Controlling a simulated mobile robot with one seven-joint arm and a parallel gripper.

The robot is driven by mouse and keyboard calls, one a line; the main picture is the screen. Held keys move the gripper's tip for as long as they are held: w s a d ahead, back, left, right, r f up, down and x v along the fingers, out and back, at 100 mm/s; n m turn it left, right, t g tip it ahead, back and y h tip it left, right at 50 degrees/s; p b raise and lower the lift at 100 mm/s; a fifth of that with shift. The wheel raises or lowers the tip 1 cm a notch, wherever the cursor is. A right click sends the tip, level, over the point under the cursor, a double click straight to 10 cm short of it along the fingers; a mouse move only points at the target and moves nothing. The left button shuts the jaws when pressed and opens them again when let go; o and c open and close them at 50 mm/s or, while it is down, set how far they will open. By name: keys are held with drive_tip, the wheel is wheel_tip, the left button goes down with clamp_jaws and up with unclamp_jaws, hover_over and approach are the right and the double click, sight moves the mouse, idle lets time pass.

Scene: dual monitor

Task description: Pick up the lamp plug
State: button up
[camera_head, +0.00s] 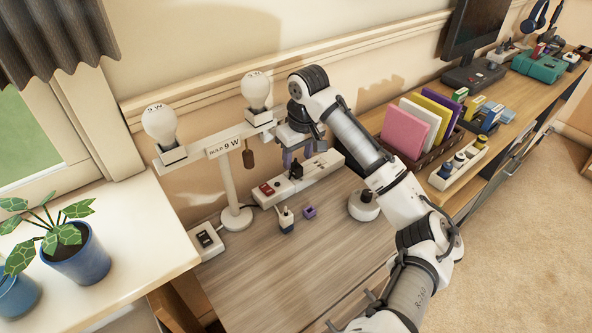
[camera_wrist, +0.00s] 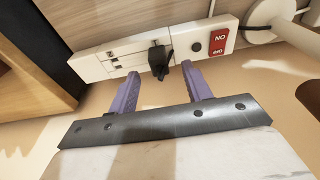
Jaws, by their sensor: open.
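A black plug (camera_head: 296,170) sits in the white power strip (camera_head: 322,168) on the desk. It also shows in the wrist view (camera_wrist: 160,58), with the strip (camera_wrist: 190,42) behind it. A separate white plug (camera_head: 286,220) with dark prongs stands on the desk in front of the strip. I cannot tell from labels which plug is the lamp's. My gripper (camera_head: 298,158) is above and close to the strip. In the wrist view my gripper (camera_wrist: 160,70) is open, its purple fingers to either side of the black plug, with nothing held between them.
A two-bulb lamp stand (camera_head: 232,190) rises left of my gripper. A white socket box (camera_head: 206,241) is at the left desk edge. A folder rack (camera_head: 425,160) stands at right.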

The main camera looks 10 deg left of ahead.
drive_tip(key=f, duration=0.3)
drive_tip(key=w+f, duration=0.1)
drive_tip(key=shift+a+f, duration=0.35)
clamp_jaws()
drive_tip(key=shift+r, duration=0.1)
wheel_tip(320, 180, up, 27)
drive_tip(key=p, duration=0.2)
wheel_tip(320, 180, up, 5)
drive_tip(key=p, duration=0.6)
hover_over(296, 165)
drive_tip(key=shift+r, duration=0.15)
idle(0.5)
idle(0.4)
